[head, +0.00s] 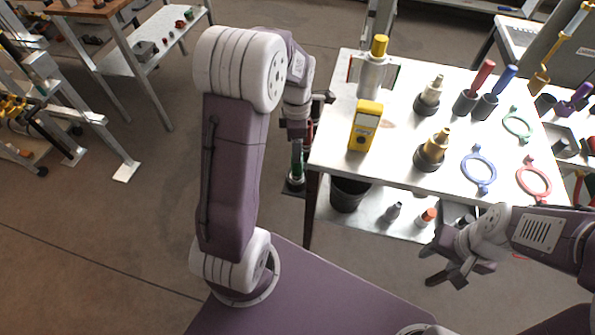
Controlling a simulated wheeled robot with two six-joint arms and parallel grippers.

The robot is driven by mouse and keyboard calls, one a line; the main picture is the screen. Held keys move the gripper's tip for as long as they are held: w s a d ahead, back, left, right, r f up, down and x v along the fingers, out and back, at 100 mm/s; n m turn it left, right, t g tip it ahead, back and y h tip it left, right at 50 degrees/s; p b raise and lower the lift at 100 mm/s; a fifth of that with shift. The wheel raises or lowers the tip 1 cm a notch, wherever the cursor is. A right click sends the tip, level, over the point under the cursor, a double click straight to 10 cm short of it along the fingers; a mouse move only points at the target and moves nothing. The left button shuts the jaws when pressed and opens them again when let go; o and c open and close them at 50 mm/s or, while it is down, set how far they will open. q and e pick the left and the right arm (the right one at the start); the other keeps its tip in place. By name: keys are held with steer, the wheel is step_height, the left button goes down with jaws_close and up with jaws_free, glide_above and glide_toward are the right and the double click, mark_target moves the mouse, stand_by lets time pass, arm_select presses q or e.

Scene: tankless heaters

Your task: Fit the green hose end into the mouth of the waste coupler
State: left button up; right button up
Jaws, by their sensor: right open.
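A narrow green piece (296,160), which may be the hose end, stands upright by the table's left edge, partly hidden behind my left wrist. Its foot is on a dark base near the floor. I cannot tell whether anything holds it. I cannot pick out the waste coupler for certain. My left gripper (323,98) is beside the table's left edge, above the green piece; its fingers are small and partly hidden. My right gripper (447,277) is open and empty, in front of the table's near edge.
The white table (400,165) holds a yellow meter (365,127), a yellow-capped bottle (372,72), brass fittings, handled cylinders and a blue ring (479,168). A black bin (348,194) stands on its lower shelf.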

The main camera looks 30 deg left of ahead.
arm_select(q)
steer(key=b, duration=0.1)
glide_above(297, 170)
steer(key=w, duration=0.2)
steer(key=f, duration=0.4)
steer(key=shift+s+a+f, duration=0.1)
steer(key=shift+s+a, duration=0.15)
steer(key=shift+a, duration=0.1)
steer(key=shift+w+f, duration=0.1)
steer(key=shift+f, duration=0.4)
steer(key=shift+r, duration=0.1)
steer(key=shift+c, duration=0.3)
jaws_close()
